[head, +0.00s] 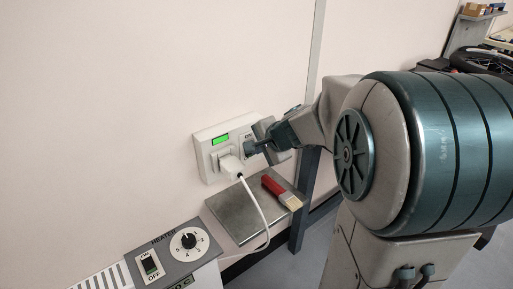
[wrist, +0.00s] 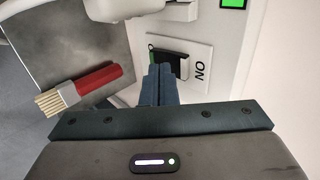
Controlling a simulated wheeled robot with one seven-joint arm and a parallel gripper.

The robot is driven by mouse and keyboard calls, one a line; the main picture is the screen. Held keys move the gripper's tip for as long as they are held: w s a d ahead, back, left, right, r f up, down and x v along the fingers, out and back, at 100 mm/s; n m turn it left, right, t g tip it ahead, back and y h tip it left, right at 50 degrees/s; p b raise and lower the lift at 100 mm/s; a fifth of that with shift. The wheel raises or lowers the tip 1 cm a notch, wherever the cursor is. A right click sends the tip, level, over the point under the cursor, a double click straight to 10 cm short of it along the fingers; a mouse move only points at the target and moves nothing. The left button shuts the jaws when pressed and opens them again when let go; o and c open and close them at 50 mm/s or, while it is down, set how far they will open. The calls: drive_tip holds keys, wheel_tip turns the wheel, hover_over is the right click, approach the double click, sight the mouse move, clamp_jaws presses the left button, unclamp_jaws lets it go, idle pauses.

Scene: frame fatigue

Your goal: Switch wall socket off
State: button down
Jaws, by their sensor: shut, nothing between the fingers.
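The white wall socket (head: 203,136) is on the wall, with a lit green display (head: 222,141) and a white plug (head: 231,165) in it. Its switch plate, marked ON, shows in the wrist view (wrist: 197,52). The dark rocker switch (wrist: 171,59) is on that plate, partly hidden by my fingers. My gripper (head: 251,148) is shut and empty, its tips at the switch; it also shows in the wrist view (wrist: 160,70). I cannot tell whether the tips touch the rocker. The display is also lit green in the wrist view (wrist: 232,3).
Below the socket is a grey metal plate (head: 238,213) with a red-handled brush (head: 277,189) on its right edge. A white cord (head: 262,217) hangs from the plug across the plate. A heater panel (head: 180,248) with a dial and switch is at lower left.

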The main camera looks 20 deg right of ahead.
drive_tip(key=s+f+p+v, duration=0.1)
drive_tip(key=p+v, duration=0.2)
drive_tip(key=v, duration=0.9)
drive_tip(key=shift+s+d+r, duration=0.2)
drive_tip(key=shift+s+d, duration=0.1)
drive_tip(key=shift+d, duration=0.1)
drive_tip(key=s+a+f+n+g+h, duration=0.1)
drive_tip(key=s+a+f+n+g, duration=0.2)
drive_tip(key=s+n, duration=0.4)
drive_tip(key=s+a+f+n+g+h, duration=0.2)
drive_tip(key=s+f+n+g, duration=0.1)
drive_tip(key=s+f+n, duration=0.3)
drive_tip(key=shift+s+a+n+g, duration=0.4)
drive_tip(key=shift+s, duration=0.4)
